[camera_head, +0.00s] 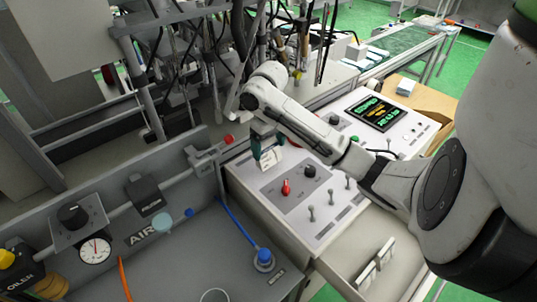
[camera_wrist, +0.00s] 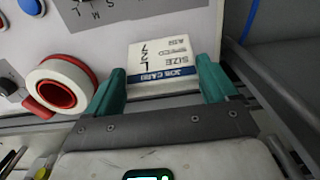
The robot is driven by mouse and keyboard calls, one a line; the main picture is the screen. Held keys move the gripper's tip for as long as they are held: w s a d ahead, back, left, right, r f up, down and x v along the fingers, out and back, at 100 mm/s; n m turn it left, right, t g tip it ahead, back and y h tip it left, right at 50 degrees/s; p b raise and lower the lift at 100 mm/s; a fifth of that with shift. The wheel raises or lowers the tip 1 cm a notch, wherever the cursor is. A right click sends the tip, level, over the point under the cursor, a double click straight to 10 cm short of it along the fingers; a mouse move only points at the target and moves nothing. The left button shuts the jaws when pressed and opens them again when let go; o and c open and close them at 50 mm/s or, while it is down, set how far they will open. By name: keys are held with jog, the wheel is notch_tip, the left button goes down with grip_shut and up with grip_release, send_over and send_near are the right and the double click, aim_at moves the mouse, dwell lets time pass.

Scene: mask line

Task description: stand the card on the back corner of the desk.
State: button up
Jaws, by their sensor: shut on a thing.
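The card (camera_head: 271,159) is a small white card with a blue band reading "JOB CARD"; its print is upside down in the wrist view (camera_wrist: 160,57). My gripper (camera_head: 265,145) has teal fingers and is shut on the card, with one finger at each side of it in the wrist view (camera_wrist: 163,82). The card is at the back left corner of the control desk (camera_head: 262,195). In the head view it looks tilted. I cannot tell whether its lower edge touches the desk. My fingers hide part of it in the head view.
A red knob (camera_head: 286,187), a black knob (camera_head: 309,171) and several toggle switches stand on the desk panel. A white ring with a red core (camera_wrist: 65,84) is beside the fingers. A grey air panel (camera_head: 120,225) borders the desk; machinery (camera_head: 215,50) rises behind.

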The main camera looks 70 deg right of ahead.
aim_at(268, 150)
jog(key=shift+f+b, duration=0.5)
jog(key=shift+f, duration=1.05)
jog(key=shift+f, duration=0.15)
jog(key=o, duration=0.8)
notch_tip(268, 150, up, 12)
jog(key=p, duration=0.4)
jog(key=shift+p, duration=0.3)
